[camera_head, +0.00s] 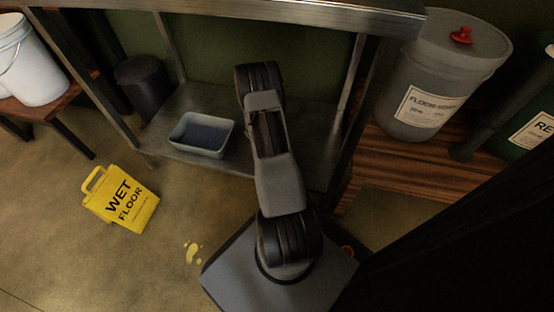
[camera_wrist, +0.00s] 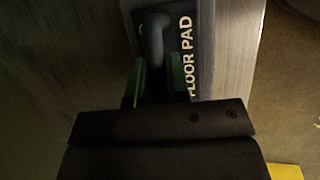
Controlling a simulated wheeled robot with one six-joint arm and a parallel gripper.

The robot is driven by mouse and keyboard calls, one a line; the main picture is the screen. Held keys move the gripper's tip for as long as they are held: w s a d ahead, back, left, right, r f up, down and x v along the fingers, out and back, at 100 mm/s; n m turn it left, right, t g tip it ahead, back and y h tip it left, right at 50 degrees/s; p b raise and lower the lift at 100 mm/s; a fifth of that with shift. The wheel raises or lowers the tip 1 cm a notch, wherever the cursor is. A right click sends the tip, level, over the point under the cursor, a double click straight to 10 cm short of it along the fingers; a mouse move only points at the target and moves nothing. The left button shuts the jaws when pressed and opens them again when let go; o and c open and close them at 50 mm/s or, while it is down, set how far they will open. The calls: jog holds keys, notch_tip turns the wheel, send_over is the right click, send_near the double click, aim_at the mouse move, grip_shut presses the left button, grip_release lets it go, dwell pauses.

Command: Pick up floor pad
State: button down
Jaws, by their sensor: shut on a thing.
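In the wrist view, the floor pad (camera_wrist: 205,45) shows as a dark face with white "FLOOR PAD" lettering and a grey upright handle (camera_wrist: 156,35). My gripper (camera_wrist: 154,78) has its green fingers on either side of the handle and is shut on it. The lower ends of the fingers and part of the pad are hidden by the gripper body. Brushed metal (camera_wrist: 238,60) surrounds the pad; whether the pad touches it I cannot tell. In the head view my arm hides the gripper, and I cannot make out the pad.
A metal table (camera_head: 230,12) with a lower shelf (camera_head: 318,125) spans the middle. A blue-grey tub (camera_head: 203,150) sits on that shelf. A lidded bucket (camera_head: 435,80) stands right.

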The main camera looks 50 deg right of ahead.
jog(key=shift+r, duration=0.15)
jog(key=shift+r+p, duration=0.25)
jog(key=shift+p, duration=0.05)
jog(key=r, duration=0.1)
jog(key=r+p, duration=0.2)
jog(key=shift+w+a+r, duration=0.1)
jog(key=shift+a+r, duration=0.2)
jog(key=w+a+r+p, duration=0.1)
jog(key=a+r+p, duration=0.2)
jog(key=a, duration=0.3)
jog(key=w+a+r+p, duration=0.1)
jog(key=a+r+p, duration=0.2)
jog(key=a+r, duration=0.2)
jog(key=shift+a+r, duration=0.35)
jog(key=shift+a, duration=0.8)
